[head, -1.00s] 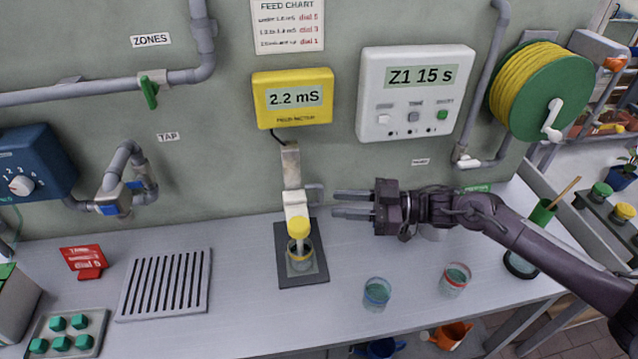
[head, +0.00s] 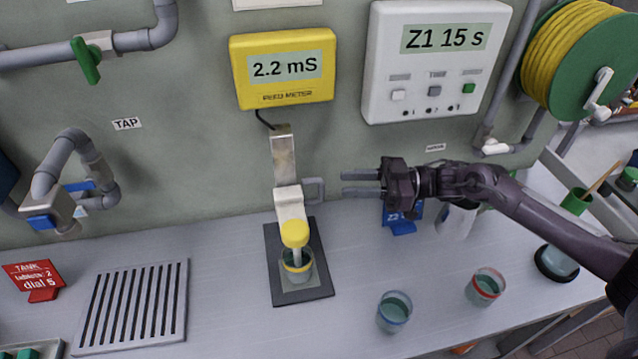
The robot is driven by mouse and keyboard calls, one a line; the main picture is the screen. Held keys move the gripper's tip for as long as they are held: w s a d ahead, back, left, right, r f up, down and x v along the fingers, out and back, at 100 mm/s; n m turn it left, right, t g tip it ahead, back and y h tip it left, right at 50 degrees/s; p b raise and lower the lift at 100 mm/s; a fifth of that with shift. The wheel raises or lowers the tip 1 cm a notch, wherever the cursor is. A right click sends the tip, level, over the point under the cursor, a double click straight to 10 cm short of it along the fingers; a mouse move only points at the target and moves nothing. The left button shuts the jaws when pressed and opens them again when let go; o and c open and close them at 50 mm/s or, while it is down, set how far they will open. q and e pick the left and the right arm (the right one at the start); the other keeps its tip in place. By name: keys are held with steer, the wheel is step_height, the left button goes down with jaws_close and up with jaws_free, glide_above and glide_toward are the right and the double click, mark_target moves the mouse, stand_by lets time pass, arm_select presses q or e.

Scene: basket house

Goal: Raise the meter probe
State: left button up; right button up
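The meter probe (head: 295,235) has a yellow cap and stands lowered, its tip in a yellow-rimmed cup (head: 297,268) on a dark base plate (head: 318,288). It hangs from a white carriage (head: 289,204) on a metal rail (head: 285,157). A grey loop handle (head: 315,190) sticks out from the carriage's right side. My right gripper (head: 345,184) is open and empty, its two fingers pointing left at the handle with a small gap between. The yellow feed meter (head: 283,93) above reads 2.2 mS. My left gripper is not in view.
A blue-rimmed cup (head: 395,312) and a red-rimmed cup (head: 485,287) stand on the bench right of the probe. A blue sign (head: 402,222) stands behind my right gripper. A slotted drain grate (head: 132,303) and a red tank sign (head: 35,281) lie to the left.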

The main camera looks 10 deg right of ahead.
mark_target(321, 184)
steer(key=a, duration=0.2)
steer(key=a+p, duration=0.1)
steer(key=a, duration=0.1)
steer(key=a+p, duration=0.1)
steer(key=a, duration=0.1)
steer(key=shift+w+a+r, duration=0.15)
steer(key=shift+w+r, duration=0.15)
steer(key=shift+w, duration=0.1)
steer(key=shift+w+a+f, duration=0.1)
steer(key=shift+a, duration=0.2)
jaws_close()
